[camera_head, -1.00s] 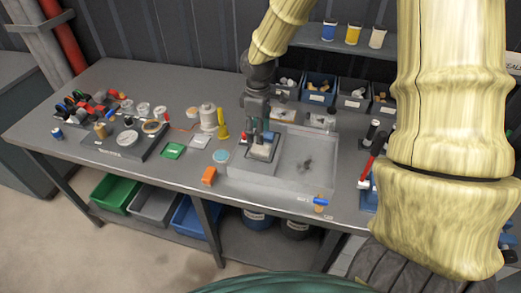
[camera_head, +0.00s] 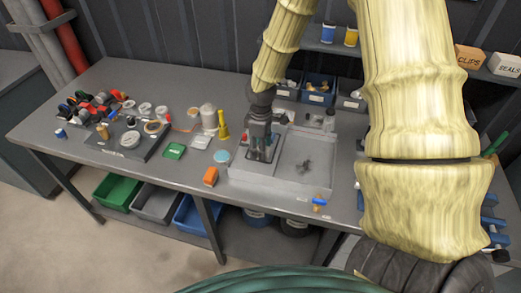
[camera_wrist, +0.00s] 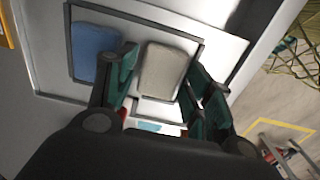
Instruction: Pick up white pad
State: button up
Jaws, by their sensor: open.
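The white pad (camera_wrist: 163,72) is an off-white rounded rectangle in a dark-edged frame in the wrist view. A blue pad (camera_wrist: 95,52) lies left of it in the same frame. My gripper (camera_wrist: 165,82) is open, with one teal finger on each side of the white pad; whether they touch it I cannot tell. In the head view my gripper (camera_head: 262,152) points down over the left part of a grey tray (camera_head: 300,186) on the bench and mostly hides the pads.
Bins (camera_head: 318,88) line the back. My arm hides much of the right side.

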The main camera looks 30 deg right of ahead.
jog(key=shift+f, duration=0.2)
jog(key=c, duration=0.6)
jog(key=shift+r, duration=0.1)
jog(key=shift+r+b, duration=0.85)
jog(key=shift+r, duration=0.7)
jog(key=s+a+b, duration=0.1)
jog(key=s+a, duration=0.1)
jog(key=s, duration=0.3)
jog(key=s+a+r+b, duration=0.1)
jog(key=s+b, duration=0.1)
jog(key=s, duration=0.3)
jog(key=s+a+b, duration=0.1)
jog(key=s+a, duration=0.1)
jog(key=s, duration=0.3)
jog(key=shift+a+r+b, duration=0.3)
jog(key=shift+r+b, duration=0.1)
